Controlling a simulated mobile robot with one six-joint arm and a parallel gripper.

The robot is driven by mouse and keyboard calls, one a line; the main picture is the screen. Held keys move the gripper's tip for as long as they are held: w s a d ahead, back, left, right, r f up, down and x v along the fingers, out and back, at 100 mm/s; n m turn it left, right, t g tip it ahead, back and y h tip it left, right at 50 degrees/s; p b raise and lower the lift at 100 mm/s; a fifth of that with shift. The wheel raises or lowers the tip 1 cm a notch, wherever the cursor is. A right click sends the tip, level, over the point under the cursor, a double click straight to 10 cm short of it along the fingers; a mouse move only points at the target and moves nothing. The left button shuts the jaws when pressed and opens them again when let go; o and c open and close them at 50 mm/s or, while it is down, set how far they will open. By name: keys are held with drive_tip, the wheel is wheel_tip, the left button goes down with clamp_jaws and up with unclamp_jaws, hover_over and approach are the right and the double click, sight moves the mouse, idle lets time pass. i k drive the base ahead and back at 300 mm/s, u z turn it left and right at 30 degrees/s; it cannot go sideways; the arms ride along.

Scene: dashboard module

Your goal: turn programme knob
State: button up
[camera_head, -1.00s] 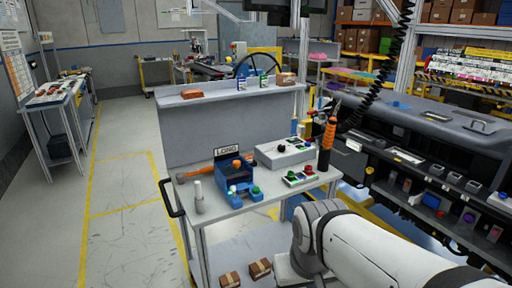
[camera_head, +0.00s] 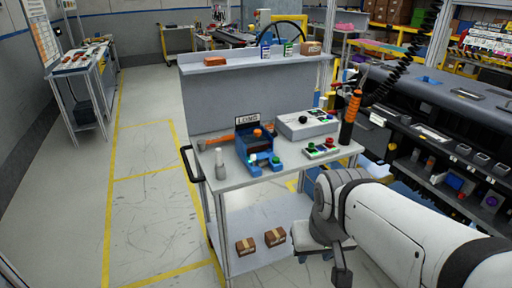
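A blue unit (camera_head: 254,150) stands on the cart's top, with an orange knob (camera_head: 257,132) and a small sign (camera_head: 247,119) behind it, which seems to read "LONG". A grey box (camera_head: 300,127) with a black knob (camera_head: 303,119) sits to its right. I cannot tell which is the programme knob. My gripper (camera_head: 341,270) hangs low at the cart's front right, below the top and apart from both knobs. Its fingers look dark and merge, so their opening is unclear.
Cardboard boxes (camera_head: 246,245) lie on the lower shelf. A dark dashboard (camera_head: 450,110) stands right. The floor at left is clear.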

sight(303, 119)
drive_tip(key=k, duration=0.6)
drive_tip(key=z, duration=0.45)
drive_tip(key=i, duration=1.05)
drive_tip(key=z, duration=0.25)
drive_tip(key=i, duration=1.3)
drive_tip(key=u, duration=0.75)
drive_tip(key=k, duration=0.7)
drive_tip(key=u, duration=0.1)
drive_tip(key=i, duration=0.8)
drive_tip(key=z, duration=0.1)
